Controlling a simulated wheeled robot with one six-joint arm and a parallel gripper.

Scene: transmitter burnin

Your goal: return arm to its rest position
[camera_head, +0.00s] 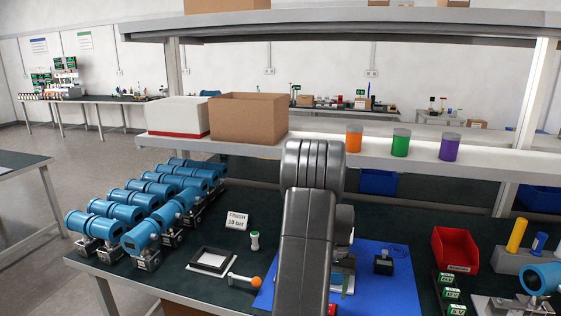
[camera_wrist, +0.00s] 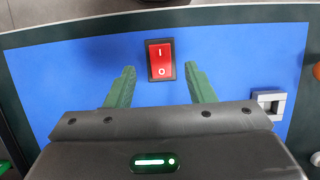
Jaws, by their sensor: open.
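My arm rises in the middle of the head view and hides part of the table behind it. My gripper shows in the wrist view (camera_wrist: 160,88), with its two green fingers apart and nothing between them. It is above a blue mat (camera_wrist: 60,75). A red rocker switch (camera_wrist: 160,60) marked I and O lies beyond and between the fingertips, not gripped. In the head view the blue mat (camera_head: 390,285) lies right of and behind my arm, and the gripper is mostly hidden by the arm.
Several blue transmitters (camera_head: 142,236) stand at the table's left. A FINISH 10 bar sign (camera_head: 237,220), a black-framed white tray (camera_head: 212,261) and an orange-ended tool (camera_head: 255,282) lie left of my arm. A red bin (camera_head: 455,249) stands right. A shelf (camera_head: 380,158) with jars spans above the back.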

